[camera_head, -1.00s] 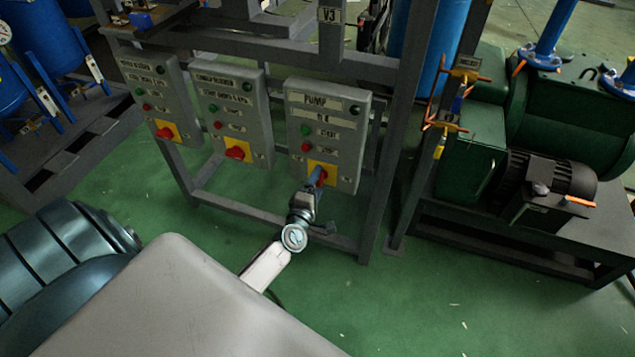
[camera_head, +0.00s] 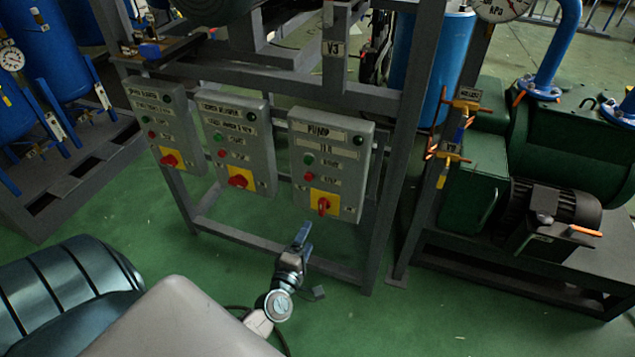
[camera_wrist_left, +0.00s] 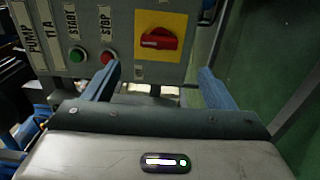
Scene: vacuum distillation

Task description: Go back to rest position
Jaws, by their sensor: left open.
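My left gripper (camera_head: 303,235) is open and empty, below the pump control box (camera_head: 331,160) and apart from it. In the left wrist view its two blue fingers (camera_wrist_left: 152,82) stand wide apart with nothing between them. The red rotary switch (camera_head: 323,206) on its yellow plate sits low on the pump box; it also shows in the left wrist view (camera_wrist_left: 158,39), beyond the fingers. A green button (camera_wrist_left: 77,54) and a red button (camera_wrist_left: 107,57) are beside it. My right gripper is not in view.
Two more grey control boxes (camera_head: 237,146) (camera_head: 163,125) hang left of the pump box on a grey steel frame (camera_head: 383,190). A green pump machine (camera_head: 470,180) with a dark motor (camera_head: 555,205) stands at right. Blue tanks (camera_head: 32,75) stand at far left. Green floor is clear in front.

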